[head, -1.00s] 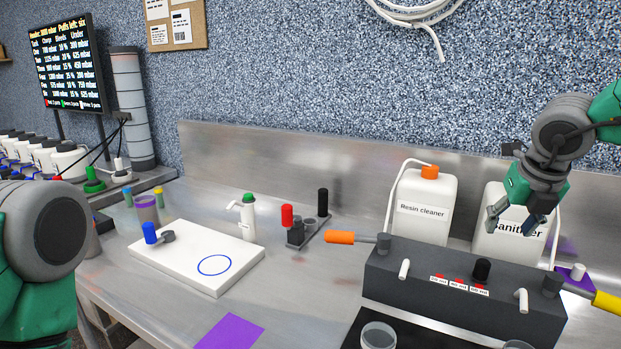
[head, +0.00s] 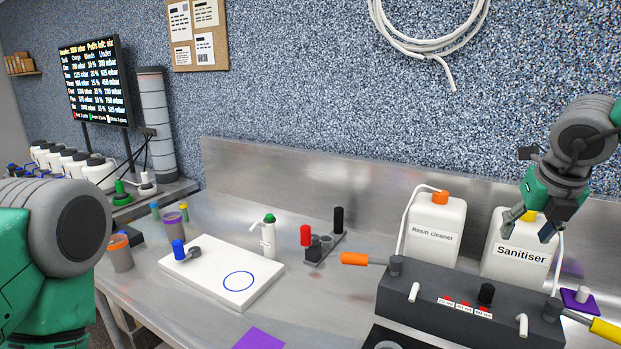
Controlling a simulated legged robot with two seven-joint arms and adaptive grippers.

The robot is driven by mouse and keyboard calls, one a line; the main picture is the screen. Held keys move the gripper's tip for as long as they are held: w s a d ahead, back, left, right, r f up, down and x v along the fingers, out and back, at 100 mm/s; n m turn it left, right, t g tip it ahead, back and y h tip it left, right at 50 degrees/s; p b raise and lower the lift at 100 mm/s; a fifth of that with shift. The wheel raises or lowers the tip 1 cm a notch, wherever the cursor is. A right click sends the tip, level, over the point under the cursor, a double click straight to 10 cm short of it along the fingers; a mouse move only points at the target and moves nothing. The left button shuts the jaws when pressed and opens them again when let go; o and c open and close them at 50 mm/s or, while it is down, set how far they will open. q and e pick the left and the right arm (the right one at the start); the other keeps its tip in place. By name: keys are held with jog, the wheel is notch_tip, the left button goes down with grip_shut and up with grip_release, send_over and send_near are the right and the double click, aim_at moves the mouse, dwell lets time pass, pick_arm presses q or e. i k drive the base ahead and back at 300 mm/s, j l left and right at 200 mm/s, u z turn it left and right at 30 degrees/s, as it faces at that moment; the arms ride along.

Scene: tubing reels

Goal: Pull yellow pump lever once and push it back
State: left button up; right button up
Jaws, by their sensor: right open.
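The yellow pump lever (head: 605,330) sticks out from the right end of the dark grey pump block (head: 455,311), at the lower right edge of the head view. Its far end is cut off by the frame. An orange lever (head: 354,259) sticks out from the block's left end. My right gripper (head: 530,228) is open and empty, fingers pointing down. In the picture it is in front of the Sanitiser bottle, above and left of the yellow lever, apart from it. My left arm shows at the left edge, but its gripper is not in view.
The Resin cleaner bottle (head: 433,250) and Sanitiser bottle (head: 508,265) stand behind the block. A white board (head: 222,287) with a blue circle lies on the metal bench. A purple pad (head: 575,301) with a white knob sits beyond the yellow lever. A screen (head: 95,83) stands at left.

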aim_at(554, 308)
jog(key=k+j, duration=0.7)
